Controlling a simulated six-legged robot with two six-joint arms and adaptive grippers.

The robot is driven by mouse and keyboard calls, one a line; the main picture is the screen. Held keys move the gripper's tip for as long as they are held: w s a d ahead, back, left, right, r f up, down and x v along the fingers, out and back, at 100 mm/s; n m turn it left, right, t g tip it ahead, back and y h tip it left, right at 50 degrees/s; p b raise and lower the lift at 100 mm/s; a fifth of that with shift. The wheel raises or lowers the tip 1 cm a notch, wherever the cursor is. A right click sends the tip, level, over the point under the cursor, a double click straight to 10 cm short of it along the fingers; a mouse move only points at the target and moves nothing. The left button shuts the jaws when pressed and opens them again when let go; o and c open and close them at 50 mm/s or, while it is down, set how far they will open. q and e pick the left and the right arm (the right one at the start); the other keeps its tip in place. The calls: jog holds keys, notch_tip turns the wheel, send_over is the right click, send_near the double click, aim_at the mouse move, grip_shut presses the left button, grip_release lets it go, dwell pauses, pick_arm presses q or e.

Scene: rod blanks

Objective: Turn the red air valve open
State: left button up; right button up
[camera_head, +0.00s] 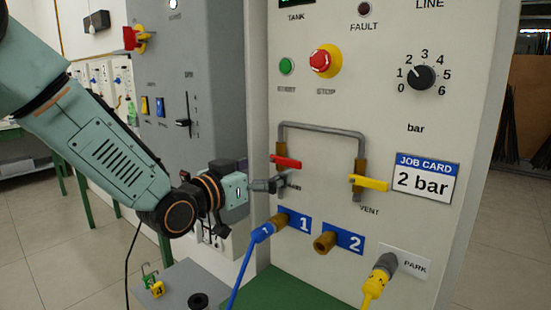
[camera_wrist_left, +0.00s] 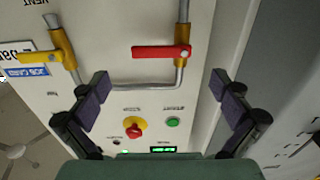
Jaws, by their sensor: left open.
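The red air valve handle (camera_head: 286,161) sits on the left leg of a grey pipe loop on the pale panel. The handle lies crosswise to its vertical pipe. My left gripper (camera_head: 276,185) is just below the red handle, close to the panel, with part of the valve body hidden behind it. In the left wrist view the red handle (camera_wrist_left: 158,52) lies ahead of the open fingers (camera_wrist_left: 160,90), between their lines and apart from both. Nothing is between the fingers. My right gripper is in neither view.
A yellow vent handle (camera_head: 369,182) is to the right on the same pipe (camera_head: 322,128). Below are a blue hose (camera_head: 249,255) at port 1, an empty port 2 (camera_head: 326,242) and a yellow hose (camera_head: 376,283) at PARK. The job card (camera_head: 424,177) reads 2 bar; a dial (camera_head: 421,77) is above.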

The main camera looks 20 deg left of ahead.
aim_at(283, 159)
pick_arm(q)
jog(key=shift+w+a+r, duration=0.15)
jog(key=shift+w+r, duration=0.05)
jog(key=shift+w, duration=0.55)
jog(key=x, duration=0.5)
jog(key=shift+d, duration=0.45)
jog(key=shift+w+a, duration=0.15)
jog(key=shift+w, duration=0.3)
jog(key=shift+s+r, duration=0.1)
jog(key=shift+r, duration=0.05)
jog(key=shift+d, duration=0.25)
jog(key=shift+c, duration=0.2)
jog(key=shift+a, duration=0.2)
jog(key=c, duration=0.3)
jog(key=shift+d, duration=0.1)
jog(key=c, duration=1.3)
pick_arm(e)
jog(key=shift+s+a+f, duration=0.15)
pick_arm(q)
jog(key=shift+r, duration=0.1)
